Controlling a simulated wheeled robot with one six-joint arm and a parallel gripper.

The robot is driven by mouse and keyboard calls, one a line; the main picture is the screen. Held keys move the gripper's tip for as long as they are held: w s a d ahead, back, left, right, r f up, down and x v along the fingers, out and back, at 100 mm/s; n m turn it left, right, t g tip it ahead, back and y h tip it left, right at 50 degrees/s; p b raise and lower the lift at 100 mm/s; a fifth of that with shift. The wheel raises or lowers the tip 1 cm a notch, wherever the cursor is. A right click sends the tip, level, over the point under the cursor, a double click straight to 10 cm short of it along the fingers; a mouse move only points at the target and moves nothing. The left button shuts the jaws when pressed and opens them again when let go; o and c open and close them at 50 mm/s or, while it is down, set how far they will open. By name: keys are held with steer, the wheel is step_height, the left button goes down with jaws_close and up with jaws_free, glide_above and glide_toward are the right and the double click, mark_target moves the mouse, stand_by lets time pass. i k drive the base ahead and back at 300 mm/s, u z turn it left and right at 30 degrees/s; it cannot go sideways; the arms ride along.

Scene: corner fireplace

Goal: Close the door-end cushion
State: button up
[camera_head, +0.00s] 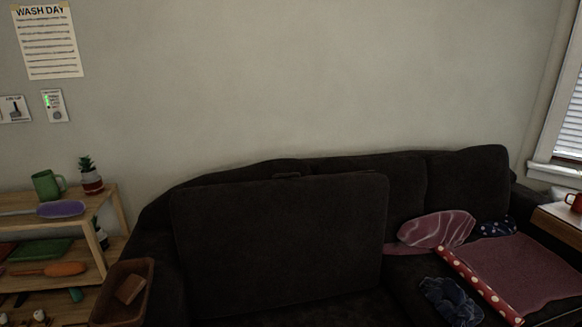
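A dark sofa (400,187) stands against the wall. One large dark cushion (280,245) stands raised, nearly upright, at the left part of the sofa, its broad face toward me. It hides most of the backrest behind it and its lower edge is hard to make out in the dark. I cannot tell from this view which end is the door end. My gripper is not in view.
Pink striped cloth (437,230), a red dotted roll (478,282), a mauve cloth (525,268) and dark blue cloth (450,302) lie on the sofa's right seat. A wooden shelf (118,215) and brown bin (140,283) stand left. A side table (560,222) stands right.

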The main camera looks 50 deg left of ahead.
mark_target(255, 246)
steer(key=u, duration=0.3)
steer(key=i, duration=0.65)
steer(key=u, duration=1.25)
steer(key=i, duration=0.65)
steer(key=u, duration=0.65)
